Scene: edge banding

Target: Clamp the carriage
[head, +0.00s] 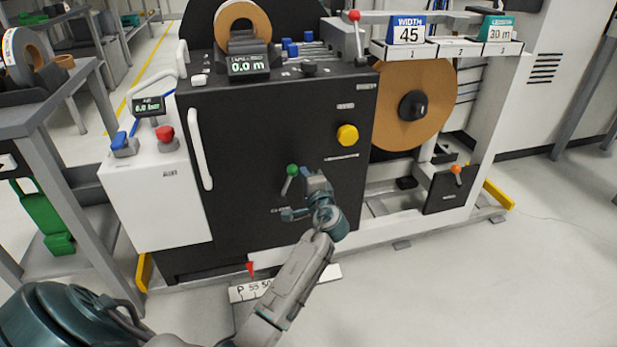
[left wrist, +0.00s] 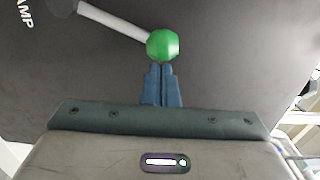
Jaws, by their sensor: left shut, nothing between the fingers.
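A lever with a green ball knob (head: 292,170) sticks out of the machine's black front panel (head: 250,120). In the left wrist view the green knob (left wrist: 163,45) sits at the tips of my left gripper (left wrist: 160,72), and its pale rod (left wrist: 112,20) runs up and left to a dark pivot beside lettering ending in "AMP". My left gripper (head: 307,178) is shut with nothing between its fingers. Its tips are at or touching the knob; I cannot tell which. Low down, a white scale (head: 250,291) has a red pointer (head: 250,269), partly hidden by my left arm. My right gripper is not in view.
A yellow knob (head: 347,134) is above the lever, and a white handle (head: 200,150) is to its left. An orange-knobbed lever (head: 456,170) is at the right. A grey bench (head: 50,110) stands at the left. The floor in front is clear.

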